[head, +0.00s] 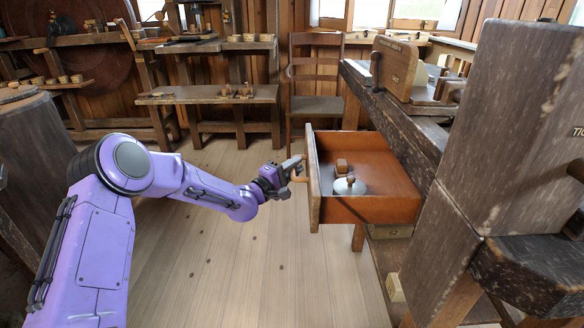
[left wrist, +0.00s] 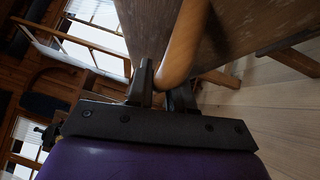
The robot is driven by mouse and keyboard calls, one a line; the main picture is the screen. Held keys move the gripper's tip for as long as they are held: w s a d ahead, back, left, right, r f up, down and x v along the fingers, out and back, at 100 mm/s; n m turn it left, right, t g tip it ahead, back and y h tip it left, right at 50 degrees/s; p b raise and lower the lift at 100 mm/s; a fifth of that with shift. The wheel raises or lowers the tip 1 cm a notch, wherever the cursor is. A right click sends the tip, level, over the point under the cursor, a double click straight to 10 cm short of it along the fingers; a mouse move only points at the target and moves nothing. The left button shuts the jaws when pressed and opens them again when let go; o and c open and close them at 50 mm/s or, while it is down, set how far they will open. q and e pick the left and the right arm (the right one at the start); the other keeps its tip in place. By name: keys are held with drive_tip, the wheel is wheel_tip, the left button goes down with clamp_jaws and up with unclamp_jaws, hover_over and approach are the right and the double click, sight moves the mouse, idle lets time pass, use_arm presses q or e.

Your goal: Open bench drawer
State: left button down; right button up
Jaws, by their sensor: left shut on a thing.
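The bench drawer (head: 375,208) is pulled well out from under the workbench (head: 402,118), its inside open to view. In it lie a small brown block (head: 342,166) and a pale round thing (head: 350,187) with a knob. My left gripper (head: 293,169) is at the drawer's front panel, shut on the wooden drawer handle (head: 299,179). In the left wrist view the handle (left wrist: 184,45) runs down between the two fingers (left wrist: 160,88), with the dark drawer front (left wrist: 232,35) behind it. My right gripper is not in view.
A wooden chair (head: 316,80) stands behind the drawer. A large weathered wooden block (head: 520,120) fills the right side. A low bench (head: 207,95) is at the back wall. The plank floor (head: 250,260) below my left arm is clear.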

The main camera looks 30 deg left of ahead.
use_arm(q)
drive_tip(key=shift+s+d+f, duration=0.1)
drive_tip(key=shift+f, duration=0.15)
drive_tip(key=c, duration=1.2)
unclamp_jaws()
drive_tip(key=shift+c, duration=0.2)
drive_tip(key=shift+o, duration=0.7)
drive_tip(key=shift+r, duration=0.15)
drive_tip(key=shift+s, duration=0.1)
drive_tip(key=p+v, duration=0.2)
drive_tip(key=v, duration=0.8)
drive_tip(key=shift+s, duration=0.2)
